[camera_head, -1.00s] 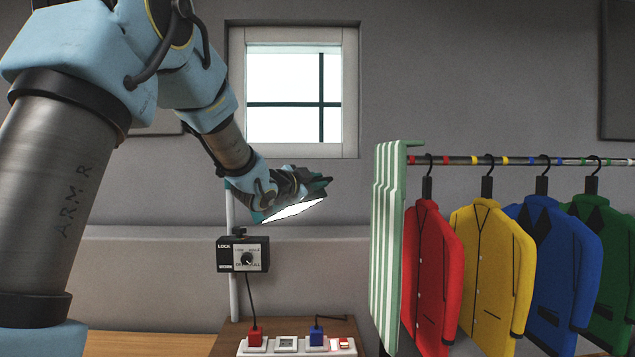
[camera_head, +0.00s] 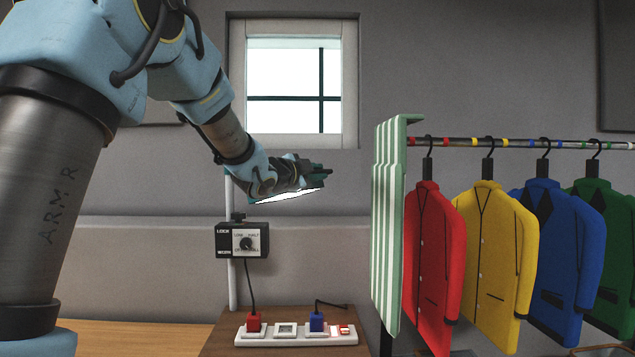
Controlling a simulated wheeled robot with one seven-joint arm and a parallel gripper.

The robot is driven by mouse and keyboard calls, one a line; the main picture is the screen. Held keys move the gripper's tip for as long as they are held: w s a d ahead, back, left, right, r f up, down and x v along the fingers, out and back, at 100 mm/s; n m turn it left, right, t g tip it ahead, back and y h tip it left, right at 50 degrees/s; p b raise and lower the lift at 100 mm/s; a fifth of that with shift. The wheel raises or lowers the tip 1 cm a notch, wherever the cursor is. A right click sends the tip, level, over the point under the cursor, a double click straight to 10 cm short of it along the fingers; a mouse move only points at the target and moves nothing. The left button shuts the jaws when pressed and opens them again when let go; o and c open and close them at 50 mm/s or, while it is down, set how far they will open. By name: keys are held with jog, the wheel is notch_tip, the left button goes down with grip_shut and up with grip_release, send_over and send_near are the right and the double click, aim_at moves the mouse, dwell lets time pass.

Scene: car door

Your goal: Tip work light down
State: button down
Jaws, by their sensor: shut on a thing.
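The work light (camera_head: 288,196) is at the top of a pale upright pole (camera_head: 232,285), below the window. Its lit white face shows as a thin bright strip along its underside, facing mostly down. My gripper (camera_head: 308,174) is shut on the work light's head from above and hides most of its housing. A black control box (camera_head: 242,241) with a knob and LOCK lettering is fixed on the pole below the light.
A power strip (camera_head: 297,335) with a red and a blue plug lies on the wooden table (camera_head: 220,340). A green-striped panel (camera_head: 387,225) and a rail of coloured jackets (camera_head: 490,250) stand to the right. The window (camera_head: 294,85) is behind.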

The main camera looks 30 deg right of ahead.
jog(key=f+m+b, duration=0.2)
jog(key=b, duration=0.1)
jog(key=f+b, duration=0.1)
jog(key=b, duration=0.1)
jog(key=shift+w+a+f+m, duration=0.1)
jog(key=shift+w+a+m, duration=0.05)
jog(key=shift+w+m, duration=0.2)
jog(key=c, duration=0.8)
grip_release()
jog(key=shift+c, duration=0.2)
jog(key=b+v, duration=0.2)
jog(key=v, duration=0.9)
jog(key=shift+b, duration=0.35)
